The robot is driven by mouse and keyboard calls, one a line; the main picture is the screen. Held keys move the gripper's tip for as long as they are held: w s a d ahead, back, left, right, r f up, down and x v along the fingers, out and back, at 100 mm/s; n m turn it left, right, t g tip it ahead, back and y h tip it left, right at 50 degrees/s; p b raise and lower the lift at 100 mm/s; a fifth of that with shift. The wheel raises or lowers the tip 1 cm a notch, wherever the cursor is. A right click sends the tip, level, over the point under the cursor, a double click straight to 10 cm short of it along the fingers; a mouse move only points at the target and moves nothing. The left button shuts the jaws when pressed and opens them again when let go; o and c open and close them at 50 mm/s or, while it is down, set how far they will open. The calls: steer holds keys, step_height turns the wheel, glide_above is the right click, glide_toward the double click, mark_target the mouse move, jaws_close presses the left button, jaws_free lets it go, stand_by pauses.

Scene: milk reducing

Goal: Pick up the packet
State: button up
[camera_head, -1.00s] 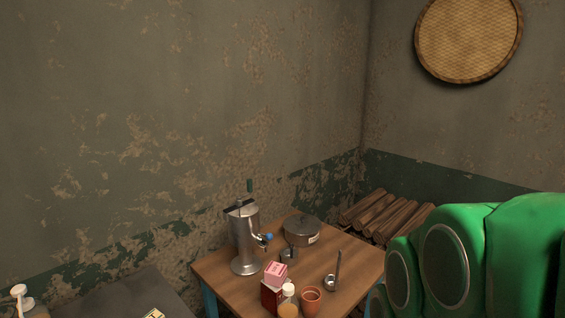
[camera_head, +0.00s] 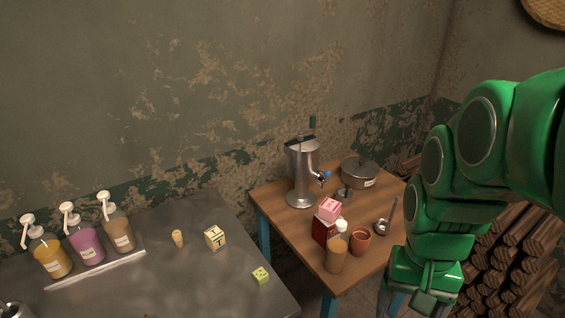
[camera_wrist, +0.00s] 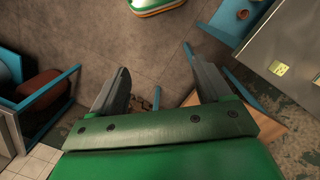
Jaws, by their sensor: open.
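A red carton-like packet with a pink top (camera_head: 326,219) stands on the small wooden table (camera_head: 285,204), behind a bottle of brownish liquid (camera_head: 337,253) that hides part of its front. I cannot tell for certain that this is the packet meant. My gripper (camera_wrist: 157,82) is open and empty in the wrist view, its two dark fingers spread above the floor. In the head view my green arm hangs to the right of the wooden table, apart from the packet; the fingertips do not show there clearly.
A clay cup (camera_head: 360,243), ladle (camera_head: 384,226), metal dispenser (camera_head: 302,175) and lidded pot (camera_head: 359,172) crowd the wooden table. A grey table (camera_head: 200,280) at left holds pump bottles (camera_head: 85,244) and small blocks (camera_head: 215,237). Stacked logs (camera_head: 510,245) lie at right.

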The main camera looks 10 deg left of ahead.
steer(key=w+a+m, duration=0.2)
steer(key=w+a, duration=0.7)
steer(key=w, duration=0.5)
steer(key=m+t, duration=0.2)
steer(key=m, duration=0.1)
glide_above(214, 232)
steer(key=f, duration=1.3)
steer(key=shift+w+d, duration=0.25)
steer(key=shift+d, duration=0.1)
steer(key=shift+s+a+f, duration=0.1)
steer(key=shift+a+f, duration=0.25)
steer(key=shift+s+f, duration=0.15)
steer(key=shift+f, duration=3.5)
steer(key=c, duration=1.1)
